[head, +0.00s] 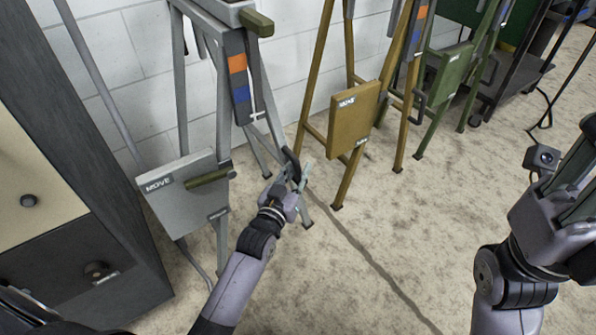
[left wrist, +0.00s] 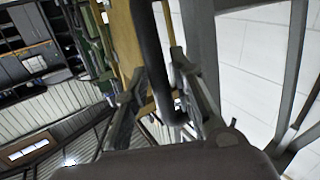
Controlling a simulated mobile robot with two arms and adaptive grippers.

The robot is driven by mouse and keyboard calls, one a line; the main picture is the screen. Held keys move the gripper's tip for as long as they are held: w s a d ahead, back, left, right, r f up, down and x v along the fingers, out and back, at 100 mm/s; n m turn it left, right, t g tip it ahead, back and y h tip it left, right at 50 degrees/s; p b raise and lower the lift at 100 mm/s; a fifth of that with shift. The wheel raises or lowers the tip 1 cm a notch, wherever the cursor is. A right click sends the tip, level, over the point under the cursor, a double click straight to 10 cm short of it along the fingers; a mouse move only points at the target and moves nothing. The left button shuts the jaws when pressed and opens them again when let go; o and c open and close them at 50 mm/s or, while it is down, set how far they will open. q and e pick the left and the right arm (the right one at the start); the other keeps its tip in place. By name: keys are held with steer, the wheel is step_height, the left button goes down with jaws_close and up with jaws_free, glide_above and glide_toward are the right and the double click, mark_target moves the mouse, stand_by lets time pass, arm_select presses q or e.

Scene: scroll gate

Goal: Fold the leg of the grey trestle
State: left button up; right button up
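The grey trestle (head: 224,110) stands at the left in the head view, its legs spread. It carries a grey panel marked MOVE (head: 185,195), olive handles and an orange-and-blue strip (head: 238,78). A dark loop handle (head: 291,163) is at its right-hand leg; it also shows in the left wrist view (left wrist: 152,50). My left gripper (head: 292,174) is at this handle, its fingers apart on either side of the dark bar. Whether they touch it I cannot tell. My right gripper (head: 575,195) is at the right edge, away from the trestles, its fingertips partly out of frame.
An ochre trestle (head: 319,75) stands close to the right of the grey one, with a green trestle (head: 435,120) beyond. A dark cabinet (head: 100,215) is at the left and a white wall behind. The floor in the front middle is clear.

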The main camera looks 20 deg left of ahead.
arm_select(q)
steer(key=shift+c, duration=0.4)
jaws_close()
